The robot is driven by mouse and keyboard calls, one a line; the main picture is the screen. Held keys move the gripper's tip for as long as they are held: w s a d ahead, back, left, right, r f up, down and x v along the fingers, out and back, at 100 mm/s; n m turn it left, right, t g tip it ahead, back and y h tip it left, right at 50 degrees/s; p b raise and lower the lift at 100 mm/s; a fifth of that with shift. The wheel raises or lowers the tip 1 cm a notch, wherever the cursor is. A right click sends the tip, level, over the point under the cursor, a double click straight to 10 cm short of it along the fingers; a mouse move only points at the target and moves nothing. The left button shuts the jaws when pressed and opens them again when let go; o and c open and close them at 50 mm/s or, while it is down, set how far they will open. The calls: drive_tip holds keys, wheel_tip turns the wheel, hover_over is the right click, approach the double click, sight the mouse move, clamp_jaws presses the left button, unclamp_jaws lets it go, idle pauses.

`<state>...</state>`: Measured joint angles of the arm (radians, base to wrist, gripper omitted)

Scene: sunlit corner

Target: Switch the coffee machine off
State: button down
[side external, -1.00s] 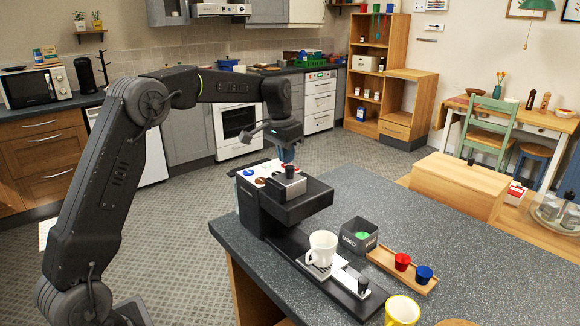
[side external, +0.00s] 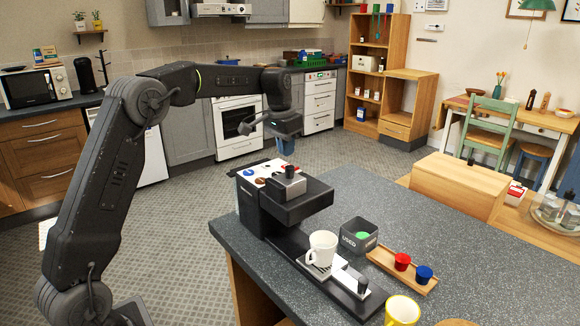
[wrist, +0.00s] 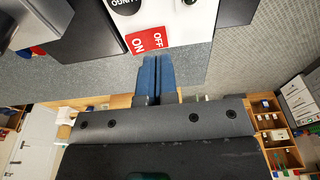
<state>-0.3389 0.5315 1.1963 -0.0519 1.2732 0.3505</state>
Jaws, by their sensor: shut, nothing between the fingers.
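The coffee machine (side external: 258,212) is black with a white top and stands on the near left part of the grey counter. In the wrist view its white top (wrist: 190,18) shows a red switch (wrist: 148,39) marked ON and OFF. I cannot tell which side is pressed. My gripper (side external: 286,148) is above the back of the machine, apart from it. Its blue fingers (wrist: 158,60) are shut together and empty, and their tips appear just below the red switch in the wrist view. A white mug (side external: 322,248) stands on the machine's drip tray.
On the counter (side external: 440,255) right of the machine are a dark box marked USED (side external: 358,236) and a wooden tray (side external: 388,264) holding a red and a blue capsule. A yellow mug (side external: 402,311) stands at the front. The air around my gripper is free.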

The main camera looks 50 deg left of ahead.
drive_tip(key=shift+r, duration=2.1)
drive_tip(key=s+d+r+t, duration=0.2)
drive_tip(key=s+d+r, duration=0.2)
drive_tip(key=s+d, duration=0.8)
drive_tip(key=s+d+f+t, duration=0.1)
drive_tip(key=s+f, duration=0.3)
drive_tip(key=s, duration=0.5)
drive_tip(key=s+d+f, duration=0.4)
drive_tip(key=s, duration=0.6)
drive_tip(key=shift+s+t, duration=0.3)
drive_tip(key=shift+t, duration=0.1)
drive_tip(key=shift+d, duration=0.1)
